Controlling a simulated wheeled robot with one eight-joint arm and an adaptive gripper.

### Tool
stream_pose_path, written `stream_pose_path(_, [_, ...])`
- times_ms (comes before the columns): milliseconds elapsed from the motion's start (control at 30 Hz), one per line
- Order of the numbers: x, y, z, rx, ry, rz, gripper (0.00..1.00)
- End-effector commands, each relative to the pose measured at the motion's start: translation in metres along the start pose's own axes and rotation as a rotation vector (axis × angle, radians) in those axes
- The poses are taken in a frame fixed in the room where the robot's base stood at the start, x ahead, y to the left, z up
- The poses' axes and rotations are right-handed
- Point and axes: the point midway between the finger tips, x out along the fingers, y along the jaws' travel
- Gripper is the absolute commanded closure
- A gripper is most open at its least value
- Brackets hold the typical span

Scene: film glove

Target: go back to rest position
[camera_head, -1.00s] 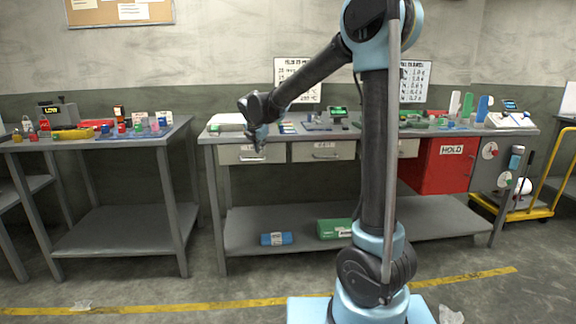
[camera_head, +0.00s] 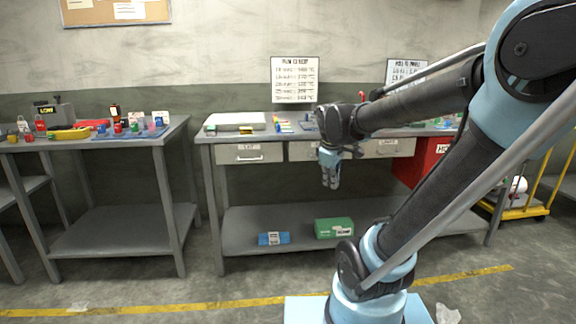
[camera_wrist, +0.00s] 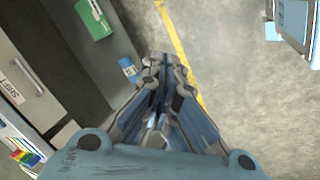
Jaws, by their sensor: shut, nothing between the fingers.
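My gripper (camera_head: 331,183) points down in front of the long workbench's drawers in the head view, above the open floor. In the wrist view my gripper (camera_wrist: 165,68) has its fingers together with nothing between them. The arm is bent, with its elbow high at the right of the head view. It hides part of the bench's right side.
The workbench (camera_head: 232,200) has drawers, a red cabinet (camera_head: 432,157) and a lower shelf with a blue package (camera_head: 274,238) and a green box (camera_head: 334,228). A second table (camera_head: 120,222) stands left. A yellow trolley (camera_head: 527,211) stands right.

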Motion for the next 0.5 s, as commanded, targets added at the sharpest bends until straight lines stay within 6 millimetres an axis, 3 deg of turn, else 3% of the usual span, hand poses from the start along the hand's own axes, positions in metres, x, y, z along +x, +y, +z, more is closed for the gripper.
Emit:
stream_pose_path(33, [0.002, -0.011, 0.017, 0.077, -0.006, -0.012, 1.0])
stream_pose_path(200, [0.01, -0.046, 0.061, 0.341, -0.027, -0.055, 1.0])
stream_pose_path(500, [0.032, -0.111, 0.12, 0.782, -0.073, -0.122, 1.0])
